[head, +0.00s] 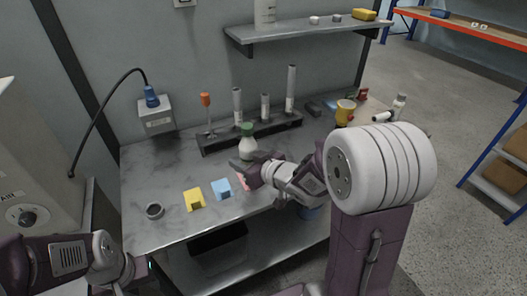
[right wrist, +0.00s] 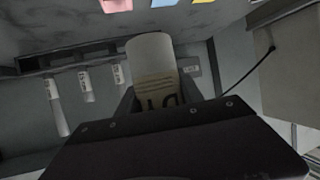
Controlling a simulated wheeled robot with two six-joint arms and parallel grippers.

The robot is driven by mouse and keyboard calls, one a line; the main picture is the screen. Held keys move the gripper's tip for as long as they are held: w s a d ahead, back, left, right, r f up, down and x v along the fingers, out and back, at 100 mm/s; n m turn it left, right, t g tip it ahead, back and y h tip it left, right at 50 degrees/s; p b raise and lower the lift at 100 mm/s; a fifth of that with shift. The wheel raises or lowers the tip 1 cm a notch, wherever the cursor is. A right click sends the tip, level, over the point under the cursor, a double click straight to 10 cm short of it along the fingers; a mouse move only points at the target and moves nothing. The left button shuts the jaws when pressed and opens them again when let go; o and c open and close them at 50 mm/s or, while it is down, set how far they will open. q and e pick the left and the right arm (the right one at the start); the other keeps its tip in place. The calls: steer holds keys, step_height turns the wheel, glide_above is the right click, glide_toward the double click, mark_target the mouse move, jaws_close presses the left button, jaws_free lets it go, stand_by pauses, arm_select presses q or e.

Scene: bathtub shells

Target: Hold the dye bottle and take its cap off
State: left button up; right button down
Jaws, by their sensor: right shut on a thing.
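The dye bottle (head: 247,147) is pale, stands upright and has a green cap (head: 246,129) on top. My right gripper (head: 245,163) is shut on its lower body from the near side. In the right wrist view the labelled bottle (right wrist: 152,60) sits between the fingers of my right gripper (right wrist: 158,100), seen upside down; the cap does not show there. I cannot tell whether the bottle's base touches the bench. My left arm is low at the lower left of the head view, well away from the bottle; its fingertips are not clear.
Behind the bottle is a rack (head: 215,143) with several tubes and an orange-topped tool (head: 206,101). A yellow cup (head: 345,112) stands right.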

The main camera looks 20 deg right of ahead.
steer(key=s+a+n+y, duration=0.2)
steer(key=a, duration=0.9)
steer(key=shift+s+r+g, duration=0.2)
steer(key=shift+s+g, duration=0.05)
steer(key=shift+g, duration=0.15)
steer(key=shift+a, duration=0.1)
